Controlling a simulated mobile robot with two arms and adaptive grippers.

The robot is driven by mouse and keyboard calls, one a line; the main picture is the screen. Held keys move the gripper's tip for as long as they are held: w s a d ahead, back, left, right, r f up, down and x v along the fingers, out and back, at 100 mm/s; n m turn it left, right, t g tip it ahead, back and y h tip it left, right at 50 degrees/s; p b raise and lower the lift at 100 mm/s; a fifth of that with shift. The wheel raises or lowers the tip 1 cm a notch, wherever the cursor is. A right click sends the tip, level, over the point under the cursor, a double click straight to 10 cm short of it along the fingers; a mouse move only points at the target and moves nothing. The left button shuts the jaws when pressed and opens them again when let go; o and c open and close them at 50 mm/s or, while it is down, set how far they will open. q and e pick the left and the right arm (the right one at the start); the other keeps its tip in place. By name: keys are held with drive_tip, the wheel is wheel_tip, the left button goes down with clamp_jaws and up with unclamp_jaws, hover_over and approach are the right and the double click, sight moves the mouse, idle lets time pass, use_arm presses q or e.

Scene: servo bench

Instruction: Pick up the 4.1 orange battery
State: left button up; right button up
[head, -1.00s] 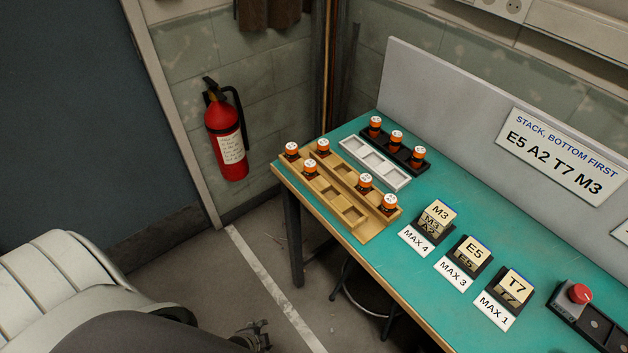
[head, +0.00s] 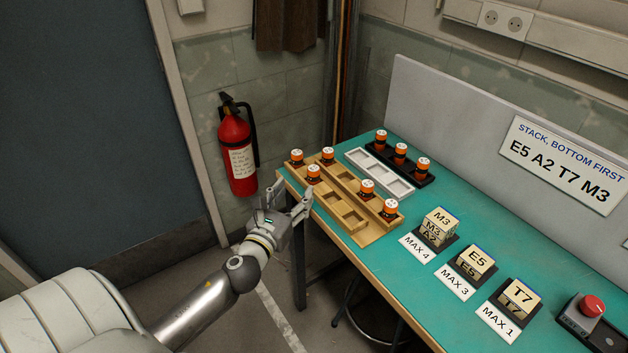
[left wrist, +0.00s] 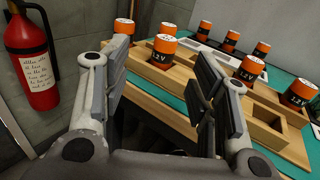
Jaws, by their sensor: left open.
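Several orange-and-black batteries with white caps stand in a wooden rack (head: 345,209): a far-left one (head: 296,157), one behind (head: 327,155), one in front (head: 313,173) and two at the right end. The cap markings are too small to read, so I cannot tell which is 4.1. My left gripper (head: 288,191) is open and empty, just off the table's left edge beside the rack. In the left wrist view, an orange battery (left wrist: 162,58) shows in the gap between the fingers, beyond the tips. My right gripper is not in view.
A white empty tray (head: 359,158) and a black rack (head: 388,160) with three more orange batteries stand behind. Lettered blocks on black stands (head: 475,262) and a red button (head: 592,305) are to the right. A fire extinguisher (head: 236,152) hangs on the wall.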

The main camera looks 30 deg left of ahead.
sight(311, 173)
use_arm(q)
drive_tip(key=w, duration=0.4)
drive_tip(key=shift+w+a+r+p, duration=0.15)
drive_tip(key=shift+a+r+p, duration=0.1)
drive_tip(key=shift+p, duration=0.1)
drive_tip(key=shift+w+a+f, duration=0.15)
drive_tip(key=shift+w, duration=0.4)
drive_tip(key=shift+w+a+p, duration=0.15)
drive_tip(key=shift+w+p, duration=0.25)
drive_tip(key=shift+w, duration=2.15)
clamp_jaws()
